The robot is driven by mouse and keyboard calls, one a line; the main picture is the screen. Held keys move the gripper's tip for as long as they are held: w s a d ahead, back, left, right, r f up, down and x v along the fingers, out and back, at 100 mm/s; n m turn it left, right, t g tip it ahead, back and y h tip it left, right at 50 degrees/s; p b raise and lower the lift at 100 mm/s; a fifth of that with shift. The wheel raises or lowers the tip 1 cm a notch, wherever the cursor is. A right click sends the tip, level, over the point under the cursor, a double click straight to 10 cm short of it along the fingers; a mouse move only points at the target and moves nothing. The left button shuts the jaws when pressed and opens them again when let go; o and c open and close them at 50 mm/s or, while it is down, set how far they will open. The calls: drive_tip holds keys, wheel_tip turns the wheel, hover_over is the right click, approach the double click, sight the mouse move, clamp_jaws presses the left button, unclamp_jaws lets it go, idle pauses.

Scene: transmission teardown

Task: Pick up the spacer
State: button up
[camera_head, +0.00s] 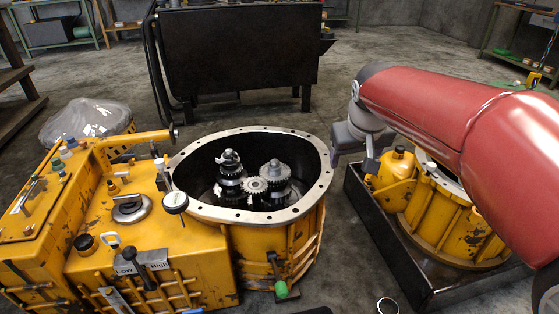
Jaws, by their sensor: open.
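A small metal ring (387,305), cut off by the bottom edge of the view, may be the spacer; I cannot tell for certain. Inside the round opening of the yellow transmission housing (305,225) stand two gear stacks, the left stack (230,180) and the right stack (275,175), with a small gear (255,185) between them. My gripper (353,160) is at the right of the housing's rim, open, above the gap beside the black tray. It is apart from the ring and the gears, and my red arm partly hides it.
The black tray (395,265) at right holds a yellow casing (455,220), partly hidden by my arm. The yellow control box (150,255) with levers adjoins the housing at left. A dark bench (240,50) stands behind. Concrete floor shows between them.

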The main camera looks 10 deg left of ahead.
drive_tip(key=w+a+f+n, duration=0.1)
drive_tip(key=w+a+f, duration=0.2)
drive_tip(key=w+a, duration=0.45)
drive_tip(key=n+g+y, duration=0.1)
drive_tip(key=n+y, duration=0.1)
approach(276, 162)
drive_tip(key=f, duration=0.2)
drive_tip(key=x, duration=0.4)
drive_tip(key=p+x, duration=0.1)
drive_tip(key=x, duration=0.2)
drive_tip(key=shift+w+a+f, duration=0.25)
drive_tip(key=shift+w+a, duration=0.05)
drive_tip(key=c, duration=1.1)
wheel_tip(276, 162, up, 10)
drive_tip(key=p, duration=0.2)
